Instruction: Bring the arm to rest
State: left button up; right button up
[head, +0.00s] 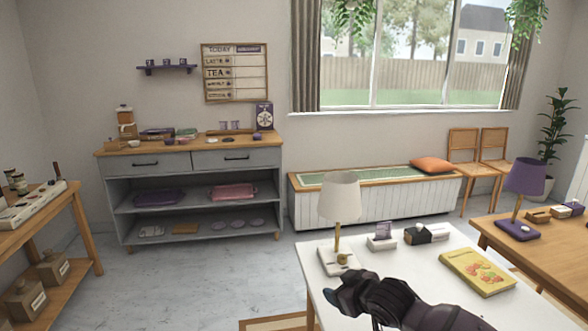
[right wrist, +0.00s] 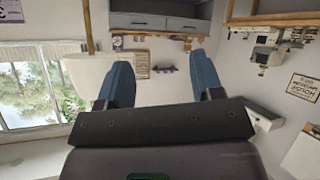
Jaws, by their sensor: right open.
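My right gripper (head: 347,291) is above the front left part of the white table (head: 334,299), its arm coming in from the lower right. In the right wrist view its two blue fingers (right wrist: 164,80) stand well apart with nothing between them. Its view is upside down, with the room beyond the fingers. My left gripper is not in view.
A lamp with a white shade (head: 339,196) stands close behind the gripper; its shade also shows in the right wrist view (right wrist: 88,76). A yellow book (head: 477,271) lies on the table to the right. A grey cabinet (head: 190,205) stands against the wall.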

jog(key=s+d+f+m+t+h, duration=0.1)
jog(key=s+d+f, duration=0.1)
jog(key=s, duration=0.4)
jog(key=s+d+f+m+t, duration=0.1)
jog(key=s+d+f, duration=0.2)
jog(key=s, duration=0.4)
jog(key=s+d+f+m+t+h, duration=0.1)
jog(key=s+d+f+m, duration=0.1)
jog(key=s+d, duration=0.3)
jog(key=shift+s+f+t+h, duration=0.3)
jog(key=shift+s+f, duration=0.45)
jog(key=shift+s, duration=0.15)
jog(key=s+d+f+m+g+h, duration=0.1)
jog(key=s+d+f, duration=0.2)
jog(key=s+f, duration=0.2)
jog(key=s+d+f+m+g+h, duration=0.2)
jog(key=s+d+f, duration=0.1)
jog(key=s, duration=0.9)
jog(key=shift+d+f, duration=0.15)
jog(key=shift+f, duration=0.7)
